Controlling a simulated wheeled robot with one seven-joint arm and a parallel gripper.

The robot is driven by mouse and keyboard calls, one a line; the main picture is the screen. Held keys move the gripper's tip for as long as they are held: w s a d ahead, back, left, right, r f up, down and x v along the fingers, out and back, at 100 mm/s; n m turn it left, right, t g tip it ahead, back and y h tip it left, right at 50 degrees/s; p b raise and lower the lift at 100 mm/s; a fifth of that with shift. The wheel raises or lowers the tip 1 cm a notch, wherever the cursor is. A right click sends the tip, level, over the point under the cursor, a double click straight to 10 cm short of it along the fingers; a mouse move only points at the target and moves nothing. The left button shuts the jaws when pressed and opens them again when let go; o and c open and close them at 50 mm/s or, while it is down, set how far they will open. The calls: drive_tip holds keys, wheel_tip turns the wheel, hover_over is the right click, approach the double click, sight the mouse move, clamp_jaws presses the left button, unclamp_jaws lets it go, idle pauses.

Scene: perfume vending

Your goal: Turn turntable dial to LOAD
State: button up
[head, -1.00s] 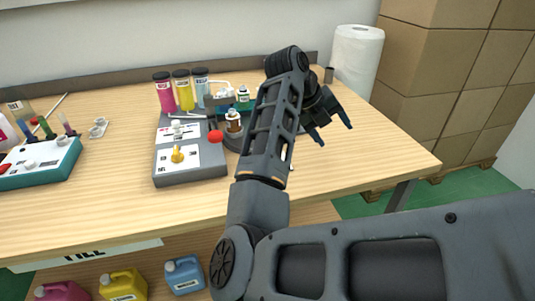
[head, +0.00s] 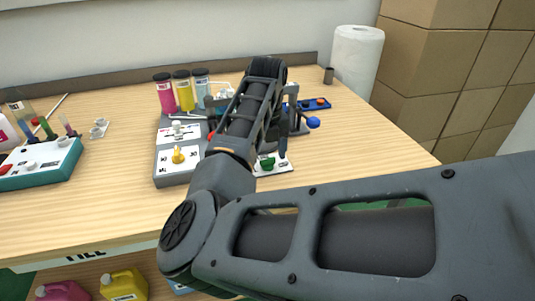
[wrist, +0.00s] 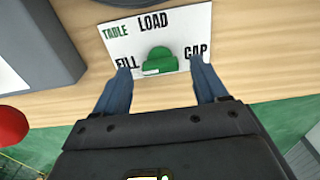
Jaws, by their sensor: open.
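The green turntable dial (wrist: 160,60) sits on a white plate (wrist: 188,22) marked TABLE, LOAD, FILL and CAP. In the wrist view, LOAD is above the dial, FILL at its left and CAP at its right. A pale mark shows on the dial's lower left; I cannot tell which label it is set to. My gripper (wrist: 160,67) is open, its two blue fingers apart on either side of the dial, with no clear contact. In the head view the dial (head: 267,163) shows beside my arm, which hides much of my gripper.
A grey station (head: 172,181) with a yellow knob (head: 178,155) and colored bottles (head: 183,92) stands left of my arm. A red ball (wrist: 12,126) is at the wrist view's left edge. A blue ball knob (head: 313,122) is right of my gripper.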

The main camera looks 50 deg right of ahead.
drive_tip(key=shift+f, duration=0.65)
drive_tip(key=c, duration=1.1)
